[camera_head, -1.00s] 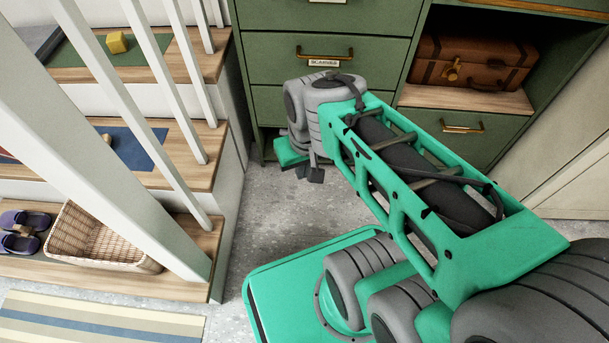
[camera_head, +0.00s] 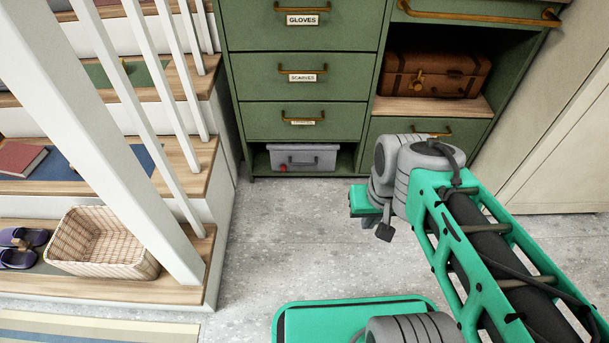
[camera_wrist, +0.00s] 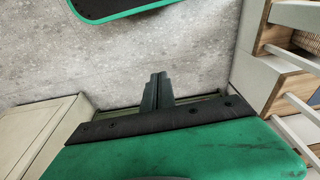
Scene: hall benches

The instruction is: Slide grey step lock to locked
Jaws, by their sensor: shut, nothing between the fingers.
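A grey box-like step (camera_head: 303,157) with a dark handle sits in the open bottom bay of the green cabinet, at the centre of the head view. A small red piece (camera_head: 283,168) shows low at its left; I cannot make out the lock's position from here. My gripper (camera_head: 384,232) points down over the floor, in front and to the right of the grey step, apart from it. In the wrist view its fingers (camera_wrist: 157,92) are together and empty. The step does not show clearly in the wrist view.
The green cabinet (camera_head: 300,88) has labelled drawers and a shelf with a brown suitcase (camera_head: 434,75). Stairs with white balusters, a wicker basket (camera_head: 103,244) and purple slippers (camera_head: 20,247) stand at left. The speckled floor (camera_head: 280,215) before the cabinet is clear.

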